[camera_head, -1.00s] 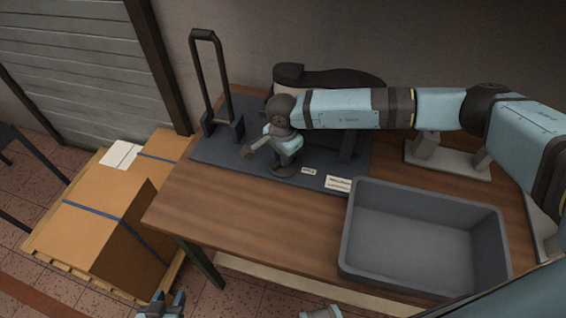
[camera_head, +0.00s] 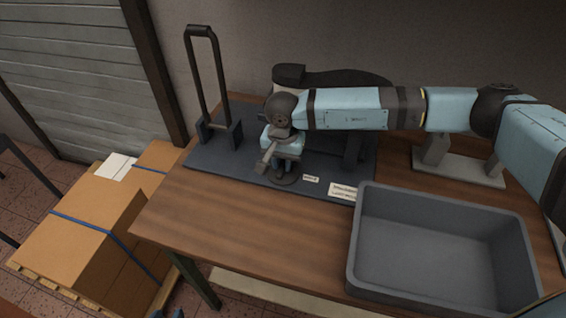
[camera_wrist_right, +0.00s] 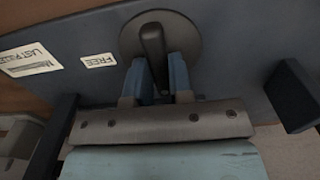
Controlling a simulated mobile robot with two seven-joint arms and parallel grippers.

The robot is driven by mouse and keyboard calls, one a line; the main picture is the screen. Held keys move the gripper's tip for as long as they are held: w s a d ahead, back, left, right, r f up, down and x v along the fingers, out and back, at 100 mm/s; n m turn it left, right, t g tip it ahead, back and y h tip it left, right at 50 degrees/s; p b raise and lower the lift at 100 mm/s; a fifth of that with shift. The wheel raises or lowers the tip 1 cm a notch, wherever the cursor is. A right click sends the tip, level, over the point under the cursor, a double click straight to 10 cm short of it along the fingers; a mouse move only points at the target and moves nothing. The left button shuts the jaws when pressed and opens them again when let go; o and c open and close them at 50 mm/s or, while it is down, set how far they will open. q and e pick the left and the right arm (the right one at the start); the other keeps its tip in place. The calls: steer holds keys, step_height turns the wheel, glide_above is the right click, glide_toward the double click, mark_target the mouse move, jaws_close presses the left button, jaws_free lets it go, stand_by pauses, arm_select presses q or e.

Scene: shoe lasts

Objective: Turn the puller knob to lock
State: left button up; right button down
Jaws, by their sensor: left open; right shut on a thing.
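The last puller's dark base plate (camera_head: 215,172) lies on the bench. Its puller knob (camera_wrist_right: 152,42) is a dark bar on a round disc, seen close in the right wrist view. The disc (camera_head: 287,181) shows partly in the head view. My right gripper (camera_wrist_right: 160,76) is shut on the knob from above, one blue finger on each side; it also shows in the head view (camera_head: 285,168). A small label (camera_wrist_right: 99,61) reading FREE lies beside the disc. Only the tips of my left gripper (camera_head: 178,313) show at the bottom edge, away from the bench.
A tall black handle frame (camera_head: 222,85) stands at the plate's left. A dark shoe-sole shape (camera_head: 290,76) lies behind my right arm. An empty grey bin (camera_head: 365,235) stands at the front right. Cardboard boxes (camera_head: 65,245) stand left of the bench. The front left bench top is bare.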

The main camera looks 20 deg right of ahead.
mark_target(283, 164)
stand_by(0.3)
steer(key=c, duration=1)
jaws_free()
steer(key=shift+r, duration=0.1)
step_height(283, 164, up, 14)
steer(key=shift+f, duration=0.1)
steer(key=shift+f, duration=0.1)
